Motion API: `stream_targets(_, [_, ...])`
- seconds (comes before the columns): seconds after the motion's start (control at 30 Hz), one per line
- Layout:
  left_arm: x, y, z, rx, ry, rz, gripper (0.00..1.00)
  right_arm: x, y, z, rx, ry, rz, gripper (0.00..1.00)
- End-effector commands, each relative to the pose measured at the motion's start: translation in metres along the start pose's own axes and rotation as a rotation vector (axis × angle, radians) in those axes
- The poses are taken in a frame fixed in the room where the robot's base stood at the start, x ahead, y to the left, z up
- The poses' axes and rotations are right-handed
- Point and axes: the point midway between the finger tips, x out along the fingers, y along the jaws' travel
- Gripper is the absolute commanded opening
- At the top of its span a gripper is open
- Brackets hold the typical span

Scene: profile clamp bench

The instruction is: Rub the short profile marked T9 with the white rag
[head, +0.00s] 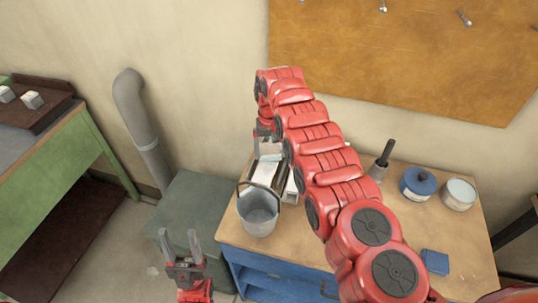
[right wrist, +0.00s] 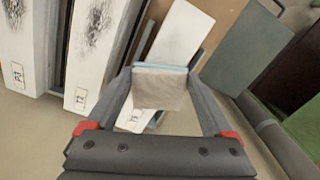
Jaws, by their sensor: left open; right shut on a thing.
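My right gripper (right wrist: 160,95) is shut on a folded, cloth-like rag (right wrist: 160,88), which looks greyish beige with a pale blue edge. The rag is over or just above a clean-looking white profile (right wrist: 180,35); I cannot tell whether they touch. That profile has a small label (right wrist: 132,118), too small to read. Two more white profiles (right wrist: 97,40) (right wrist: 22,40) with dark smudges stand to the left; their labels are hard to read. In the head view my right arm partly hides the profiles (head: 266,172). My left gripper (head: 180,240) is open and empty, left of the bench.
A grey bucket (head: 258,213) stands at the bench's front left, close to the profiles. A grey-green cabinet (head: 190,205) stands left.

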Motion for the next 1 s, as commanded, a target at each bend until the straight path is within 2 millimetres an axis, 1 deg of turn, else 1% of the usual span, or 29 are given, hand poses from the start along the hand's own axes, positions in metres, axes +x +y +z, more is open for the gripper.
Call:
stream_targets(0.3, [-0.003,0.000,0.001,0.000,0.000,0.000,0.50,-0.030,0.004,-0.002,0.000,0.002,-0.001,0.00])
stream_targets(0.6, [-0.005,0.000,0.001,0.000,0.000,0.000,0.50,-0.053,0.007,-0.002,-0.001,0.001,-0.001,0.00])
stream_targets(0.73, [-0.005,0.000,0.001,0.000,0.000,0.000,0.50,-0.057,0.008,-0.002,0.000,-0.001,0.000,0.00])
stream_targets(1.0, [-0.005,0.000,0.001,0.000,0.000,0.000,0.50,-0.057,0.008,-0.002,0.000,0.000,0.000,0.00])
